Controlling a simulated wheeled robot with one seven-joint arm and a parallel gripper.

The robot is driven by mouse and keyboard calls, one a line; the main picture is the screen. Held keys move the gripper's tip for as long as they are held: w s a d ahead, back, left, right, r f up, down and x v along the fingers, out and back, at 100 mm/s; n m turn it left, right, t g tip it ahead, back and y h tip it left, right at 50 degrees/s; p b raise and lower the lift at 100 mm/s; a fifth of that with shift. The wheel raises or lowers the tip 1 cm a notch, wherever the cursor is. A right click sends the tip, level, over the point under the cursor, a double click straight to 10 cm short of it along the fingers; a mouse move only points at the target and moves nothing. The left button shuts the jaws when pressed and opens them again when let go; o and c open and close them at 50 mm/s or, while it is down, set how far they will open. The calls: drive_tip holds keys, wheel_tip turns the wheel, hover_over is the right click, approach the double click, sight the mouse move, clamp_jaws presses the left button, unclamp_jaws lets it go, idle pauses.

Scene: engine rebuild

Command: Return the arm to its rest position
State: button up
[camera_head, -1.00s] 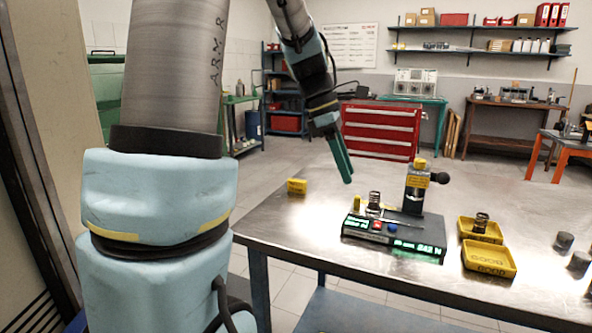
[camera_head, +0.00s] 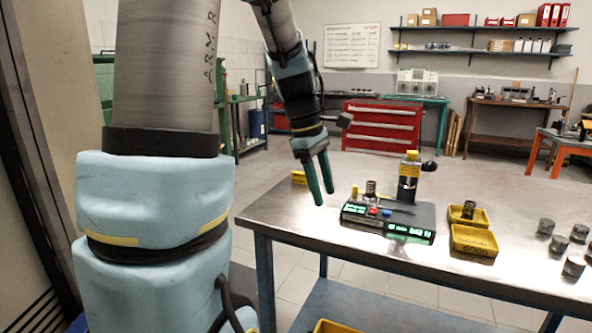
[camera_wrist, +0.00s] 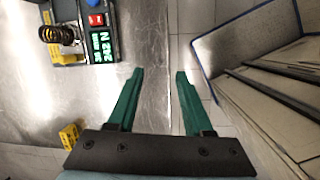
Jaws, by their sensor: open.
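My gripper (camera_head: 322,180) is open and empty. Its two green fingers point down above the left end of the metal workbench (camera_head: 290,221) in the head view. In the wrist view the fingers of my gripper (camera_wrist: 158,74) are spread apart, with only the bench edge and floor seen between them. My light-blue arm fills the left of the head view.
A spring tester (camera_head: 388,220) with lit displays stands right of my gripper, and also shows in the wrist view (camera_wrist: 100,40). A small yellow block (camera_wrist: 70,135) lies on the bench. Yellow trays (camera_head: 473,241) and several dark cylinders (camera_head: 573,266) lie further right.

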drive_tip(key=s+a+f+m+t+y, duration=0.1)
drive_tip(key=s+a+f+m, duration=0.2)
drive_tip(key=a+m, duration=0.3)
drive_tip(key=s+a+f+m+t+y, duration=0.1)
drive_tip(key=s+a+f+m, duration=0.3)
drive_tip(key=a+f+m, duration=0.1)
drive_tip(key=shift+s+a+f+m+y, duration=0.3)
drive_tip(key=shift+a+f+m+y, duration=0.1)
drive_tip(key=shift+a+m, duration=0.3)
